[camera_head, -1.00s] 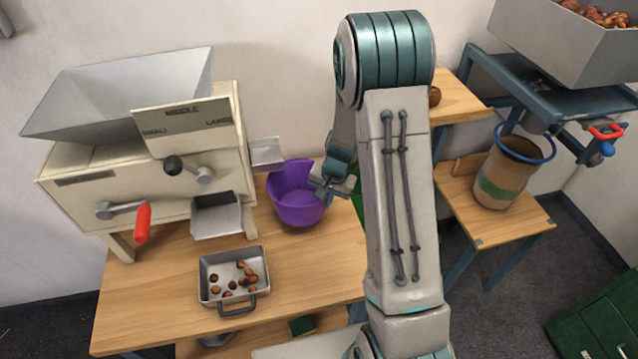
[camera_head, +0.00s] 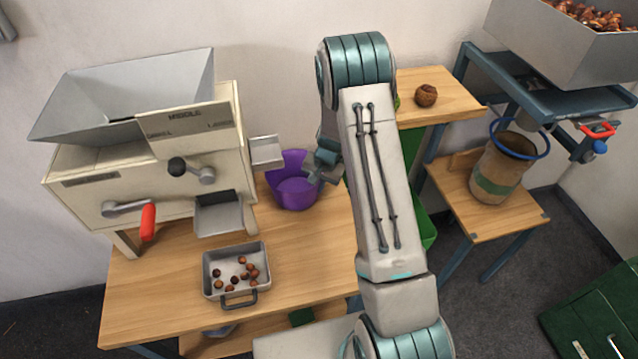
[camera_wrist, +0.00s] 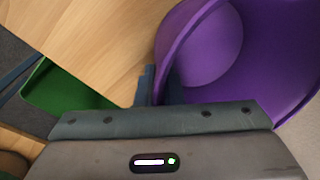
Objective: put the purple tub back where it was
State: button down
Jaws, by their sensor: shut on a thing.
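The purple tub (camera_head: 292,190) is upright at the right of the sorting machine, under or near its small side chute (camera_head: 266,151). In the head view I cannot tell whether its base touches the table. My gripper (camera_head: 318,172) is at the tub's right side, shut on its rim. In the wrist view the tub (camera_wrist: 235,60) fills the upper right, and the fingers (camera_wrist: 158,88) straddle its wall. My own arm hides little of the tub.
The sorting machine (camera_head: 160,190) stands left on the wooden table (camera_head: 300,262). A metal pan (camera_head: 236,290) with several chestnuts sits in front. A green crate (camera_wrist: 58,88) is beyond the table's right edge. A sack (camera_head: 497,170) stands on the right-hand bench.

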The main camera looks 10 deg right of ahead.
jog(key=shift+f, duration=0.1)
jog(key=c, duration=2)
grip_release()
jog(key=shift+f+b, duration=0.1)
jog(key=shift+b, duration=0.2)
jog(key=o, duration=0.4)
jog(key=shift+o, duration=0.2)
